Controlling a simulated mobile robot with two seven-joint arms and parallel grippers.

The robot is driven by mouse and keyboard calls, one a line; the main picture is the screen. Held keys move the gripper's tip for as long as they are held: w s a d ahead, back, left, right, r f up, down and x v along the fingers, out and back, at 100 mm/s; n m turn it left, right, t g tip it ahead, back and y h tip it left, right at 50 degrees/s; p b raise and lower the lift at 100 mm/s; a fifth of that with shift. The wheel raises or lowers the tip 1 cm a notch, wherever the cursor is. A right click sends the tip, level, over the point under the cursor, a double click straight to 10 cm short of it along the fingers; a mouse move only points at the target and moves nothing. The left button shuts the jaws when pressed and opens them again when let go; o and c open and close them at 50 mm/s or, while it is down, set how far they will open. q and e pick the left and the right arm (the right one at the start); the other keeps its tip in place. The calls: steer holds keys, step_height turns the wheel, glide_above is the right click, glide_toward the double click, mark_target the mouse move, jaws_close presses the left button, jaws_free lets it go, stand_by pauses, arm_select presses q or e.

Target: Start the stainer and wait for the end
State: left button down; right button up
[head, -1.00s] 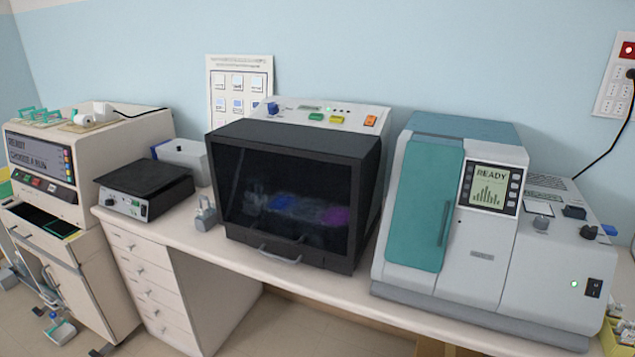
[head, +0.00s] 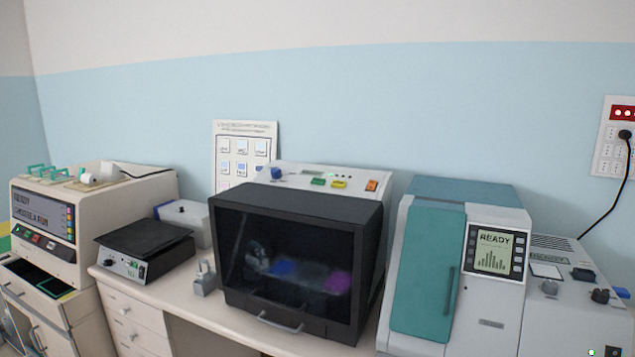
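A machine with a black hood (head: 300,205) stands in the middle of the bench, and I take it for the stainer. Its dark window (head: 255,240) shows a blue patch (head: 284,267) and a purple patch (head: 338,282) inside. The hood is down, with a grey handle (head: 280,323) at its lower front. On the panel behind are a blue knob (head: 276,173), a green button (head: 318,181), a yellow button (head: 338,184) and an orange switch (head: 371,185). A small green light shows there. Neither of my grippers is in view.
At the left, a beige machine (head: 130,205) has a screen (head: 43,214) reading "READY" and "CHOOSE A RUN". A black-topped plate device (head: 145,238) stands beside it. At the right, a grey and teal machine (head: 425,265) shows "READY". A wall socket (head: 612,150) holds a plug.

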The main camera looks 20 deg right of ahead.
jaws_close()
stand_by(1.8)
